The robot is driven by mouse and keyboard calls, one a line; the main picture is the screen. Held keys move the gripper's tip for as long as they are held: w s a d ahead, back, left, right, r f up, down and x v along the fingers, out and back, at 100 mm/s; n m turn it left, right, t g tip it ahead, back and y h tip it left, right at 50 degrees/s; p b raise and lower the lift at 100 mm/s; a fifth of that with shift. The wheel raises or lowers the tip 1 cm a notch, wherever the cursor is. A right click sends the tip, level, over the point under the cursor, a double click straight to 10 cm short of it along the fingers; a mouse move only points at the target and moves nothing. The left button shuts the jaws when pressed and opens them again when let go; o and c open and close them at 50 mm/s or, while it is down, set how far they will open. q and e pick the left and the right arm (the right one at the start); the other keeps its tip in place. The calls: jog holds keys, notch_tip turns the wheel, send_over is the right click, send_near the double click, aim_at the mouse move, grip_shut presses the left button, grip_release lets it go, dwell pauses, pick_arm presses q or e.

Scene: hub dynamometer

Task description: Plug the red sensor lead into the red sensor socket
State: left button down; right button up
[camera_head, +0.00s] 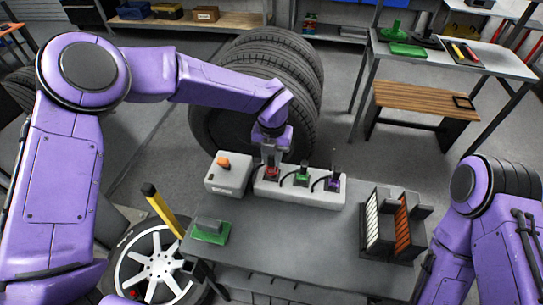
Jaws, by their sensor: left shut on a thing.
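A white block (325,197) on the grey bench holds a row of red, green and purple fittings with dark cables. My left gripper (271,160) points down over the left end of this block. It is shut on the red sensor lead (271,173), whose red part shows just under the fingers at the block's top. The red socket is hidden under the lead and fingers, so I cannot tell whether the lead is seated or just above it. The green fitting (302,179) and purple fitting (333,183) stand to the right. My right arm is at the right edge; its gripper is out of view.
A box with an orange button (225,163) stands left of the block. A green piece with a grey top (210,231) lies at the bench's left edge. A rack with white and orange rows (390,224) stands right. Tyres (262,75) stand behind. The bench's middle is clear.

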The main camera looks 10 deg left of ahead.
pick_arm(q)
jog(key=shift+r+p, duration=1.6)
jog(key=shift+r, duration=0.55)
